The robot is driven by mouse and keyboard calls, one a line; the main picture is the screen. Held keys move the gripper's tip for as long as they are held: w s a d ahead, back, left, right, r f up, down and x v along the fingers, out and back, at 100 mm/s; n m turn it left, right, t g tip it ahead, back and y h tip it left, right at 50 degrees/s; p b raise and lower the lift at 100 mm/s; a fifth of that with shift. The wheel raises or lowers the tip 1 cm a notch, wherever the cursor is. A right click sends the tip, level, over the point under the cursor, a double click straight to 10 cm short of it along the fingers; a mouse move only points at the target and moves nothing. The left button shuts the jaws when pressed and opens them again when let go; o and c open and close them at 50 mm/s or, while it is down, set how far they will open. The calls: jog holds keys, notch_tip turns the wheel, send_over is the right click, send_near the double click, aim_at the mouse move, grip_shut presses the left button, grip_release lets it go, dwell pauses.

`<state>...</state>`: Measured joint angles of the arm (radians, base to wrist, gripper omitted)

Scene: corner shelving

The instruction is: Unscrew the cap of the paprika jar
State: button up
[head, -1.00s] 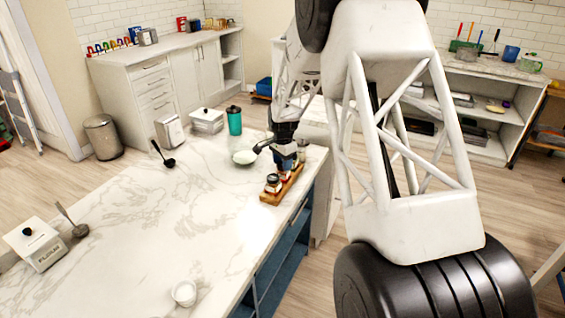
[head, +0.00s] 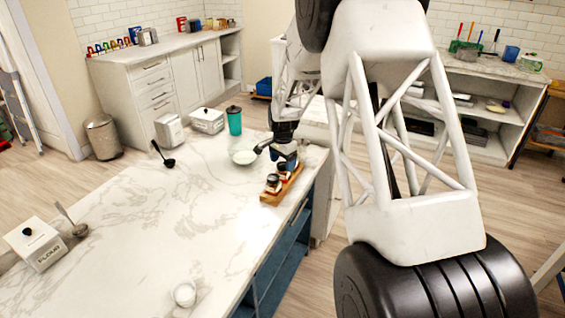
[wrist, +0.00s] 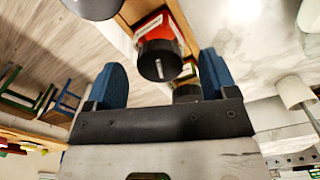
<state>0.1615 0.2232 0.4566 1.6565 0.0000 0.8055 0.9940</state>
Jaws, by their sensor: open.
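My gripper (wrist: 162,64) is open, with one blue finger on each side in the wrist view. A jar with a black cap and a red-orange label, probably the paprika jar (wrist: 158,58), shows between and beyond the fingertips. Its label is not readable. The cap (wrist: 157,67) is on the jar, and I cannot tell whether a finger touches it. In the head view my gripper (head: 286,161) is over the wooden rack (head: 270,198), and it hides part of the row of jars.
Another dark-capped jar (wrist: 187,92) is partly hidden by my gripper, and a grey rounded top (wrist: 92,6) is at the upper left. A white bowl (head: 243,157) and teal bottle (head: 234,120) stand near the rack. The counter's middle is clear.

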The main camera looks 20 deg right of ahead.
notch_tip(320, 180, up, 8)
jog(key=shift+f, duration=0.25)
jog(key=shift+r, duration=0.1)
dwell(0.6)
jog(key=shift+s+a+r, duration=0.1)
jog(key=shift+s+r, duration=0.05)
jog(key=shift+s, duration=0.05)
jog(key=s+a+r+n+t, duration=0.1)
jog(key=s+a+r+n, duration=0.25)
jog(key=s+r, duration=0.55)
jog(key=s+a+r+n, duration=0.35)
jog(key=s+r, duration=0.25)
jog(key=s, duration=0.7)
jog(key=s+a+n, duration=0.2)
jog(key=s+n, duration=0.1)
jog(key=s, duration=1.1)
jog(key=s+a+n+t, duration=0.1)
jog(key=s+a+n, duration=0.2)
jog(key=s, duration=1.1)
jog(key=shift+a+t, duration=0.2)
jog(key=shift+t, duration=0.1)
